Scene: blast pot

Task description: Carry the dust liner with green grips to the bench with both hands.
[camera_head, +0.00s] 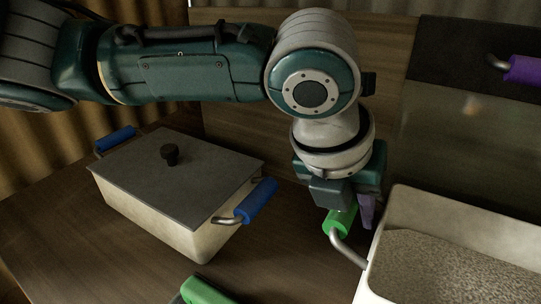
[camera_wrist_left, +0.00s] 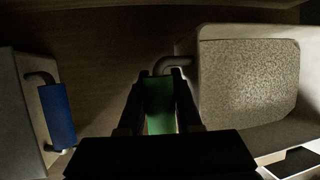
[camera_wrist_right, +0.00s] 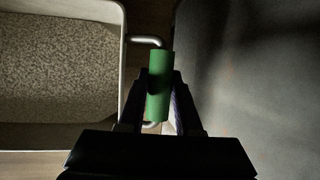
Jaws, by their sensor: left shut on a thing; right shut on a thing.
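The dust liner (camera_head: 392,222) is a pale open box filled with speckled grey grit, at the right of the head view and cut off by the frame. It also shows in the left wrist view (camera_wrist_left: 245,33) and the right wrist view (camera_wrist_right: 124,75). My left gripper (camera_head: 352,212) is shut on its left green grip (camera_head: 340,221); the fingers straddle that grip in the left wrist view (camera_wrist_left: 159,100). My right gripper (camera_wrist_right: 160,95) is shut on the other green grip (camera_wrist_right: 158,85). The right gripper is outside the head view.
A lidded box (camera_head: 180,185) with blue grips (camera_head: 259,201) and a dark knob stands on the wooden surface (camera_head: 60,240) left of the liner. A purple grip (camera_head: 524,69) shows at the upper right. A green piece (camera_head: 205,291) shows at the bottom edge.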

